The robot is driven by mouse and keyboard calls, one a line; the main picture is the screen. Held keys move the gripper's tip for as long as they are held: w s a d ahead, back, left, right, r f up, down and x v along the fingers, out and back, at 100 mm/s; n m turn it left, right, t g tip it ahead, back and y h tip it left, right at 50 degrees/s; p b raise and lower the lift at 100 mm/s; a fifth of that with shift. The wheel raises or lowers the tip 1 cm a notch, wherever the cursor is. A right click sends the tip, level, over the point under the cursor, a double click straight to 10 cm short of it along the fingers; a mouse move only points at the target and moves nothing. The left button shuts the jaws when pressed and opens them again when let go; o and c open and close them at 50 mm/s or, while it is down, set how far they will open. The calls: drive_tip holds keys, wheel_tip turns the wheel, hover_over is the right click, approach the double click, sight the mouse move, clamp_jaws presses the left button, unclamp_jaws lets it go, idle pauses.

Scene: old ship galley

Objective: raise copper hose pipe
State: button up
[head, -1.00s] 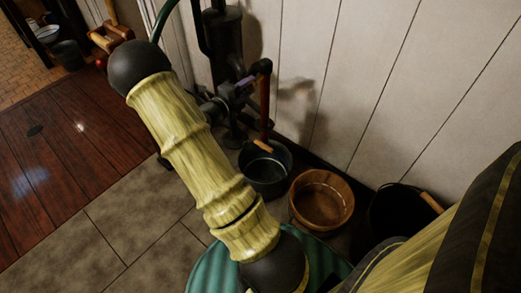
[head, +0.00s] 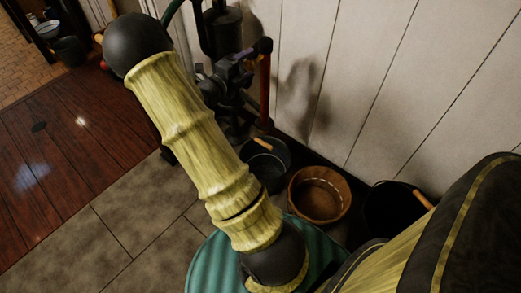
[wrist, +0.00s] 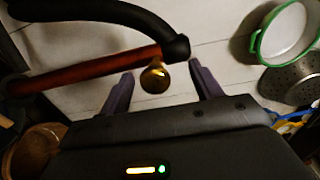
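The copper hose pipe (head: 265,88) is a red-brown tube standing upright beside the black pump, with a black elbow at its top. In the wrist view the copper pipe (wrist: 85,73) slants across the upper left and meets the black elbow. My gripper (wrist: 161,70) is open, its two purple fingers well apart. The pipe's right end and the elbow lie just at the fingertips; I cannot tell whether they touch. A brass knob (wrist: 155,78) shows between the fingers. In the head view my forearm partly hides the gripper and pump.
The black pump (head: 222,32) stands against the white plank wall (head: 350,70). A dark bucket (head: 268,172), a wooden tub (head: 320,197) and a black bucket (head: 392,212) line the wall base. A green-rimmed bowl (wrist: 288,33) and a perforated grey pan (wrist: 290,83) show right. Floor at left is clear.

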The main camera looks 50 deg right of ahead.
drive_tip(key=shift+f, duration=0.15)
drive_tip(key=shift+a, duration=0.55)
drive_tip(key=s+a, duration=0.1)
drive_tip(key=a, duration=0.8)
drive_tip(key=shift+a+b, duration=0.4)
drive_tip(key=shift+w, duration=0.1)
